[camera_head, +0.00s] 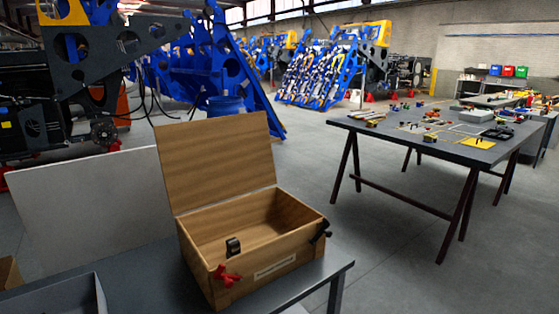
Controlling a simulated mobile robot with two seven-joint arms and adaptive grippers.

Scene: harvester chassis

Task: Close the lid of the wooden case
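The wooden case (250,272) stands on a dark grey table at the lower middle of the head view. Its lid (216,162) is open, standing nearly upright and leaning back a little at the rear edge. The part of the inside that shows looks empty. A black fitting (233,246) is at the front wall's rim, and another dark piece (321,232) is at the right corner. A red piece (226,275) is at the front, below the first fitting; I cannot tell if it is attached. Neither of my grippers is in view.
The dark table (140,279) has a grey tray (60,297) at its front left. A pale panel (88,205) stands behind it. A second table (390,133) with tools and small parts is at the right. Open floor lies between the tables, with blue machinery (205,75) behind.

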